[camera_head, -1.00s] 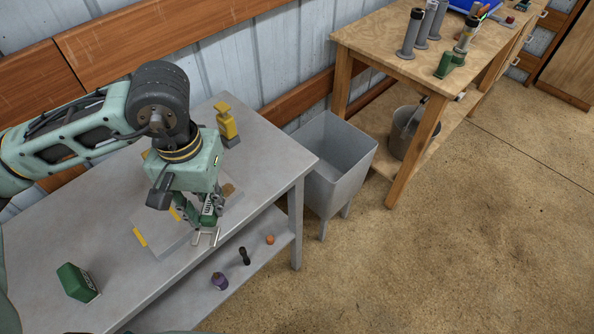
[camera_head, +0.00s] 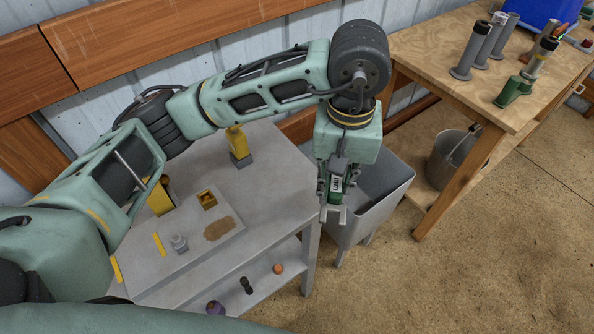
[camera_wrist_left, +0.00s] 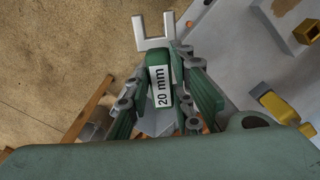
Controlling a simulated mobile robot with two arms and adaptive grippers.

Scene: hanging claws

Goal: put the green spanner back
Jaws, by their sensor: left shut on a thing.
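The green spanner (camera_wrist_left: 160,62) has a silver open-ended jaw and a white "20 mm" label. My left gripper (camera_head: 334,190) is shut on it, and it points away from the palm in the left wrist view. In the head view the spanner's jaw (camera_head: 333,216) points down, in front of the grey bin beside the right end of the grey table. Whether it is directly over the bin I cannot tell. My right gripper is not in view. No holder for the spanner can be made out.
The grey table (camera_head: 270,180) carries a yellow-topped post (camera_head: 238,145), a plate with small parts and a brown patch (camera_head: 218,228). The grey bin (camera_head: 385,205) stands between it and the wooden bench (camera_head: 430,60). A bucket (camera_head: 448,160) sits under the bench. The right floor is clear.

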